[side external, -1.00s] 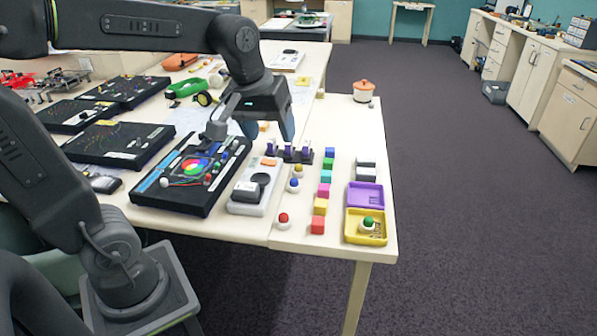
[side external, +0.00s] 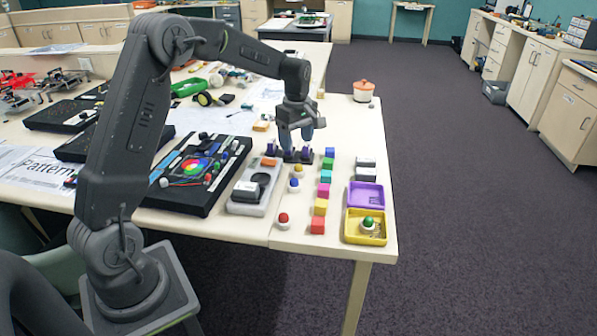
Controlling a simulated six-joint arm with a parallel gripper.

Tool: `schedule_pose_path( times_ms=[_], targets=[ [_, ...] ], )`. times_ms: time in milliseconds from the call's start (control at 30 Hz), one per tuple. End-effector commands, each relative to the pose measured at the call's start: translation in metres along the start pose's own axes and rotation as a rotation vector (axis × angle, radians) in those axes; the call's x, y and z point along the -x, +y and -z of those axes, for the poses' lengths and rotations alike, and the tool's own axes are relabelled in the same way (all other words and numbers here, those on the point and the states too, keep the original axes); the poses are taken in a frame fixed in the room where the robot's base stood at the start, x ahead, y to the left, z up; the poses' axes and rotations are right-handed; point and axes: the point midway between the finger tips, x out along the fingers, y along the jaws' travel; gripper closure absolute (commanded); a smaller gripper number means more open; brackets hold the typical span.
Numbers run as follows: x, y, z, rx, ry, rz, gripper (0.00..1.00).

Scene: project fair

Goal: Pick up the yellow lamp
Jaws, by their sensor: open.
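The yellow lamp (side external: 298,170), a small yellow ball on a white base, stands on the table. It is just in front of a dark rack (side external: 289,158) and just behind the blue lamp (side external: 293,185). My gripper (side external: 295,137) points down above the rack, a little behind and above the yellow lamp. It is open and nothing shows between its fingers. Part of the rack is hidden behind the fingers.
A row of coloured blocks (side external: 324,190) runs close to the right of the lamp. A grey device (side external: 248,203) lies to its left. The red lamp (side external: 283,221) stands nearer the front. The green lamp (side external: 368,222) is in the yellow tray (side external: 353,238); a purple tray (side external: 364,187) lies behind.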

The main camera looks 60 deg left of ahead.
Motion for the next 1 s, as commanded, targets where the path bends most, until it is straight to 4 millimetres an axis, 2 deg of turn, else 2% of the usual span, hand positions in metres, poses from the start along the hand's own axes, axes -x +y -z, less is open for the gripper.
schedule_pose_path(
  times_ms=[33, 133, 367, 700, 1000],
  targets=[
    [-0.011, -0.001, -0.001, -0.001, -0.001, 0.005, 0.35],
    [-0.026, 0.000, -0.001, -0.002, -0.001, 0.003, 0.35],
    [-0.043, 0.000, -0.001, -0.003, 0.000, 0.001, 0.35],
    [-0.087, 0.003, -0.005, -0.004, -0.001, 0.002, 0.35],
    [-0.092, 0.004, -0.005, -0.003, 0.000, -0.001, 0.35]
  ],
)
